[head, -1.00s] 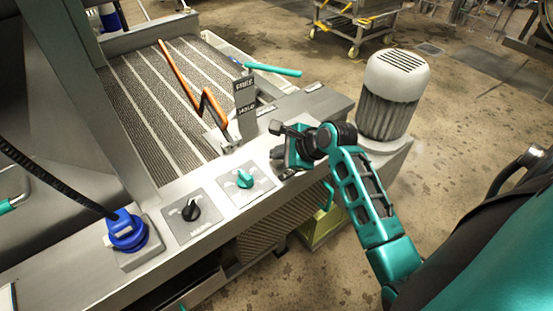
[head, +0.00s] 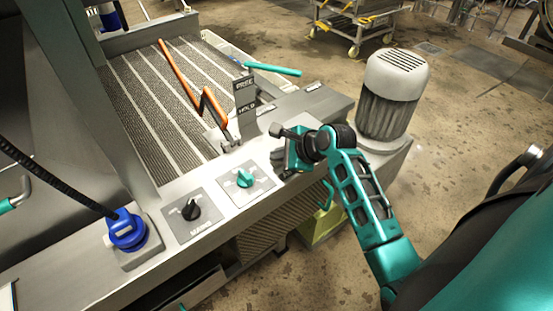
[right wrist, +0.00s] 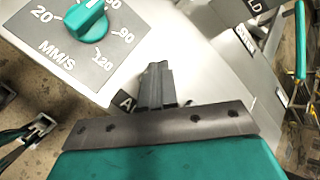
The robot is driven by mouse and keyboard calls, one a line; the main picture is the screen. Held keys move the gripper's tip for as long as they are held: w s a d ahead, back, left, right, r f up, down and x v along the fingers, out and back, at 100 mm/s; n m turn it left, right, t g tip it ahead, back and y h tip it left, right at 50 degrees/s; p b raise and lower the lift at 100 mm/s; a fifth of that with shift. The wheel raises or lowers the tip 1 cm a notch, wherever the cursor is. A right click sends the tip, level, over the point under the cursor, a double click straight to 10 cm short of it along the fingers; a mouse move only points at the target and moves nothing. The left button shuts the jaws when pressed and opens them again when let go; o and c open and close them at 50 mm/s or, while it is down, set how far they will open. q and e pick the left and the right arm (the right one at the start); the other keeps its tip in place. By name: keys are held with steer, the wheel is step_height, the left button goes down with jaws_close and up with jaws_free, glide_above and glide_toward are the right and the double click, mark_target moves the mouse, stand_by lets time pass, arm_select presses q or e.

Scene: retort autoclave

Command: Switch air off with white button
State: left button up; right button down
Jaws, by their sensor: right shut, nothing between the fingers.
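My right gripper (head: 283,160) is over the right part of the grey control ledge (head: 190,262), beside the plate with the teal speed knob (head: 245,179). Its fingers are shut and empty; they also show in the right wrist view (right wrist: 157,82), pointing at the ledge. A dark label (right wrist: 126,102) starting with "A" is partly covered by the gripper there. No white button can be made out in either view; the spot under the gripper is hidden. Whether the fingertips touch the ledge I cannot tell. My left gripper is not in view.
A black MAINS switch (head: 190,210) and a blue plug (head: 127,231) are left along the ledge. An orange lever (head: 208,103) stands by the FREE/HOLD plate (head: 245,100) behind. A grey motor (head: 391,93) stands to the right.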

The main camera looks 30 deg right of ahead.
mark_target(279, 164)
stand_by(0.4)
steer(key=shift+r, duration=0.85)
steer(key=shift+r, duration=0.1)
steer(key=shift+r, duration=2.45)
